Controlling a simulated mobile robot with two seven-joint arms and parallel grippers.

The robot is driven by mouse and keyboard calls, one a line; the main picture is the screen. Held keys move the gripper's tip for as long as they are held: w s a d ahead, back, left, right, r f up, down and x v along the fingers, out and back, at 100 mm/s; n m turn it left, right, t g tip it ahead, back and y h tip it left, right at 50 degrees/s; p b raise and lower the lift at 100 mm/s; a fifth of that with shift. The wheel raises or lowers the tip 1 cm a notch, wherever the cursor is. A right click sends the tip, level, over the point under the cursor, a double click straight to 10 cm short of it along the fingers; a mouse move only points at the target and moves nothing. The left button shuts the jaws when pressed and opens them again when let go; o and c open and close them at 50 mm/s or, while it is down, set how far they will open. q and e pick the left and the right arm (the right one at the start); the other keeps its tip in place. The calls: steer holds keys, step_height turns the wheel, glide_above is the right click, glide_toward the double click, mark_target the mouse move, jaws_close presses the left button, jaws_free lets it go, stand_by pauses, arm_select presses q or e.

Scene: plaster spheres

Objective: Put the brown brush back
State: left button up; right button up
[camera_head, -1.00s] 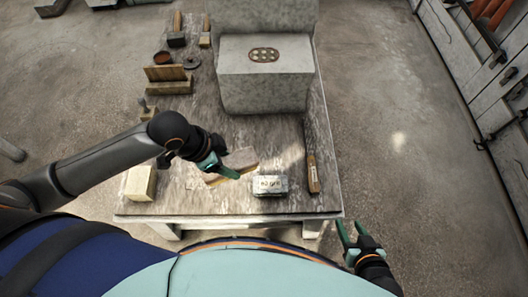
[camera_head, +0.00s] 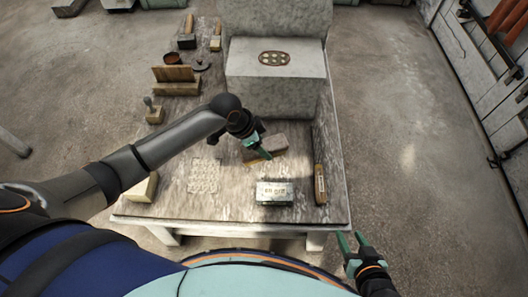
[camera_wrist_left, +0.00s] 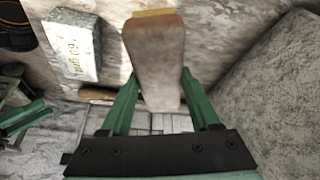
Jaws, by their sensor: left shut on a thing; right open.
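The brown brush (camera_head: 268,143) has a smooth brown back and a yellow edge. My left gripper (camera_head: 258,148) is shut on it, over the table in front of the large grey block. In the left wrist view the brush (camera_wrist_left: 156,50) sits between the two green fingers (camera_wrist_left: 158,76), with its yellow edge at the far end. The gap beneath it is hard to judge. My right gripper (camera_head: 351,240) is open and empty, off the table's front right corner.
A pale block with lettering (camera_head: 274,192) and a narrow wooden piece (camera_head: 320,184) lie at the table's front right. A pale patch of marks (camera_head: 203,176) shows left of them. A cream block (camera_head: 142,187) sits front left. Wooden holders (camera_head: 175,80) line the left edge.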

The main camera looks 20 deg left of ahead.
arm_select(q)
steer(key=shift+w+d+f, duration=0.1)
steer(key=shift+w+f, duration=0.35)
step_height(320, 180, down, 2)
steer(key=shift+f+b, duration=0.25)
steer(key=shift+b, duration=0.25)
steer(key=shift+f, duration=0.4)
arm_select(e)
steer(key=shift+w+a, duration=0.35)
arm_select(q)
steer(key=o, duration=1.2)
arm_select(e)
steer(key=shift+s+f, duration=0.1)
steer(key=shift+f, duration=0.1)
